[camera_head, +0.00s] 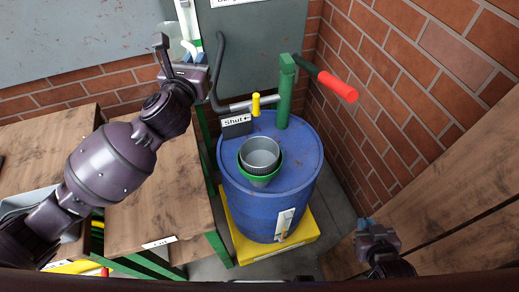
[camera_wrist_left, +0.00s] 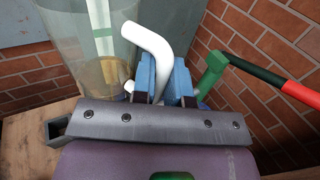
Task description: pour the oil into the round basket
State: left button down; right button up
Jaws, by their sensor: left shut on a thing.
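The round basket (camera_head: 260,152) is a grey, open-topped cup seated in a green funnel on top of the blue barrel. My left gripper (camera_head: 188,62) is at the upper left of the barrel, above and behind the basket. In the left wrist view its blue fingers (camera_wrist_left: 168,85) are shut on the white handle (camera_wrist_left: 158,48) of a clear jug (camera_wrist_left: 62,40). Amber oil (camera_wrist_left: 108,72) shows low in the jug. In the head view the jug (camera_head: 172,32) is partly hidden by the gripper. My right gripper (camera_head: 370,230) is at the lower right, apart from everything; its finger gap is unclear.
The blue barrel (camera_head: 240,205) stands on a yellow base (camera_head: 305,235). A green pump post (camera_head: 284,105) with a red lever (camera_head: 338,86), a yellow valve handle (camera_head: 256,104) and a "Shut" sign (camera_head: 236,121) rise at its back. Wooden tables (camera_head: 165,215) stand left; brick walls enclose the back and right.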

pick_arm(q)
jog(key=shift+w+d+r+m+g+h+p, duration=0.55)
jog(key=shift+w+d+r+m+g+h, duration=1.1)
jog(key=shift+w+d+m+g+h, duration=4.4)
jog(key=s+a+f+m+g+y, duration=0.1)
jog(key=s+a+f+m+g, duration=0.8)
jog(key=g, duration=0.7)
jog(key=shift+s+f+m+g, duration=0.35)
jog(key=shift+s+f+m, duration=0.55)
jog(key=shift+m, duration=0.35)
jog(key=shift+a+r, duration=0.1)
